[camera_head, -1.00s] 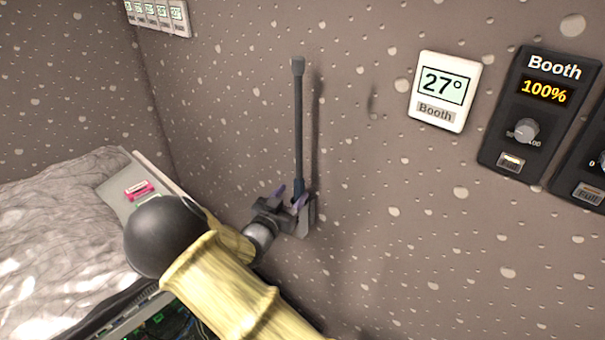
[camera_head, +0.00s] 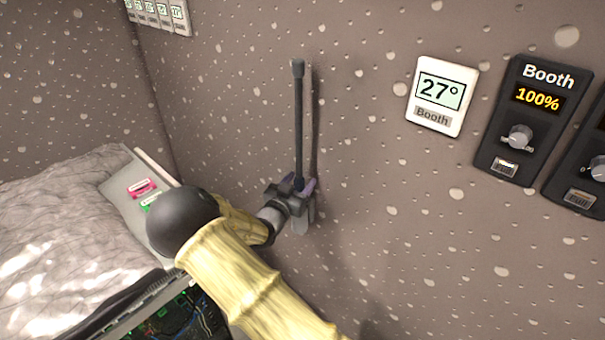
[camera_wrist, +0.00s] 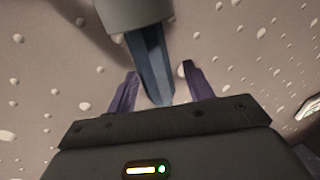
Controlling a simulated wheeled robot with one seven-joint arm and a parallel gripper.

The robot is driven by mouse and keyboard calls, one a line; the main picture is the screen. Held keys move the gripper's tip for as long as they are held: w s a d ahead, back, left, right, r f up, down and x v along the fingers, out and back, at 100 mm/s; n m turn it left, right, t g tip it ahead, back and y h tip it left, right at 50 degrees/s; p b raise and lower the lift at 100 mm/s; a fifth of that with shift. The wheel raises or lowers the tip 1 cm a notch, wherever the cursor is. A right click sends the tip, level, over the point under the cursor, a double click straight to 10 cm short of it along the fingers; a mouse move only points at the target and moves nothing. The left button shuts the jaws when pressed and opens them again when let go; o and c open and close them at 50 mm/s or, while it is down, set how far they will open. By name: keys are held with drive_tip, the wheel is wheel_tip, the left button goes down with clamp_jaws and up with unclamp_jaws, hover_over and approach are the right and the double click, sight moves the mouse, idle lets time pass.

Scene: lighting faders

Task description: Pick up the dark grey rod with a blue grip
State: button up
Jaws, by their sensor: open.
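The dark grey rod (camera_head: 298,120) stands upright close against the speckled wall. Its blue grip (camera_wrist: 150,68) shows in the wrist view, below a grey collar (camera_wrist: 135,14). My gripper (camera_head: 298,186) is at the rod's lower end in the head view. In the wrist view its two purple fingers (camera_wrist: 160,88) are apart, one on each side of the blue grip, with gaps on both sides. In the head view my gripper partly hides the grip and the grey holder (camera_head: 302,222) on the wall below.
A white 27° Booth display (camera_head: 440,97) and a black Booth dimmer panel (camera_head: 525,120) are on the wall to the right. A bed-like grey surface (camera_head: 60,220) lies at left, with a grey board (camera_head: 120,190) bearing a pink label. An open electronics case (camera_head: 180,315) is at the bottom.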

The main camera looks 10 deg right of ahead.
sight(297, 127)
drive_tip(key=shift+c, duration=0.2)
drive_tip(key=c, duration=1.1)
drive_tip(key=shift+r, duration=0.15)
drive_tip(key=shift+r, duration=0.6)
wheel_tip(297, 127, up, 17)
drive_tip(key=b, duration=0.2)
drive_tip(key=shift+b, duration=0.35)
drive_tip(key=b+v, duration=0.2)
drive_tip(key=v, duration=1.6)
drive_tip(key=shift+f, duration=0.15)
